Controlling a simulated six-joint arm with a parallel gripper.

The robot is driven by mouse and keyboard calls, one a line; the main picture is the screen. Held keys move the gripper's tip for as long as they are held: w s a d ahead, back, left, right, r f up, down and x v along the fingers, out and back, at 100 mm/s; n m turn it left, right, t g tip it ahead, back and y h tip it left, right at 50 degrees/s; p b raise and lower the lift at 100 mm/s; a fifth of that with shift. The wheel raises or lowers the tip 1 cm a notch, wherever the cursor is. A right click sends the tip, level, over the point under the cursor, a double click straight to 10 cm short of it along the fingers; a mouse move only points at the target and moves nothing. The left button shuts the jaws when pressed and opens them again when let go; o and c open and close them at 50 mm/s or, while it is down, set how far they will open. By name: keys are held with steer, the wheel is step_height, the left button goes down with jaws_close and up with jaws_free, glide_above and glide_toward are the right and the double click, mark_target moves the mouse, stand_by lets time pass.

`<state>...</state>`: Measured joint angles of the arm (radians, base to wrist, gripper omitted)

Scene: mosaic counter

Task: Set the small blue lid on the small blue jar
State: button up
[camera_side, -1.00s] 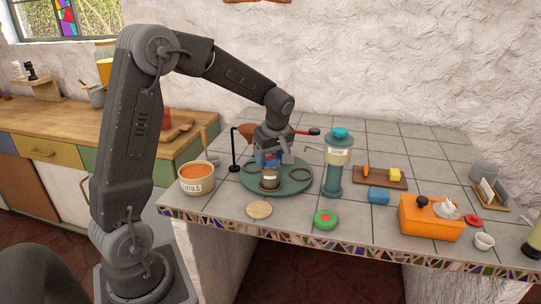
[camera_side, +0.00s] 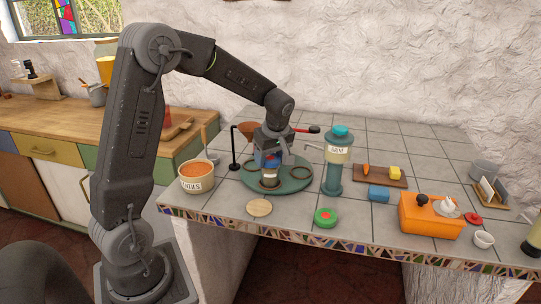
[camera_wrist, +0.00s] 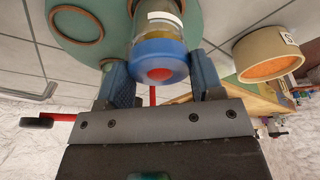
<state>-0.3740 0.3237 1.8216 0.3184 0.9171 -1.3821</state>
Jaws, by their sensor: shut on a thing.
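My gripper (camera_side: 269,164) is shut on the small blue lid (camera_wrist: 160,62), which has a red centre. In the wrist view, its two blue fingertips (camera_wrist: 160,74) press on opposite sides of the lid. The small blue jar (camera_wrist: 160,24), clear glass with a pale label, is directly beyond the lid and looks lined up with it. In the side view, the jar (camera_side: 270,173) is under my gripper at the front of the green round tray (camera_side: 300,184). I cannot tell whether the lid is fully seated or whether the jar's base touches the tray.
A labelled pot of orange food (camera_side: 197,178) stands left of the tray, and a tall teal grinder (camera_side: 333,165) stands close on its right. A wooden disc (camera_side: 259,208) and a green lid (camera_side: 325,217) lie in front. An orange box (camera_side: 431,217) sits farther right.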

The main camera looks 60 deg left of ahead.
steer(key=shift+f, duration=0.55)
stand_by(1.1)
steer(key=o, duration=1)
steer(key=shift+r, duration=3.5)
